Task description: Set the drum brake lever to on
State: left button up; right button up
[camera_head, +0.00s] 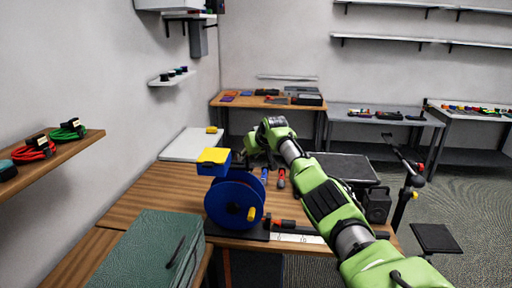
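A blue cable drum (222,203) stands upright on a dark base on the wooden table. A small yellow part (251,214) shows on its right side; I cannot tell whether this is the brake lever or how it is set. My green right arm reaches in from the lower right and bends down beyond the drum. My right gripper (248,160) is dark and small, behind and to the right of the drum's top, apart from the yellow part. Its fingers are too unclear to show open or shut. My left gripper is out of view.
A blue box with a yellow top (213,156) shows just above the drum. Screwdriver-like tools (281,179) lie right of it. A red-and-black tool (283,223) lies near the table's front edge. A green case (150,250) fills the front left. Bare wood (160,190) lies left of the drum.

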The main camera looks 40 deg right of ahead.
jog(key=v, duration=1)
jog(key=shift+w, duration=0.15)
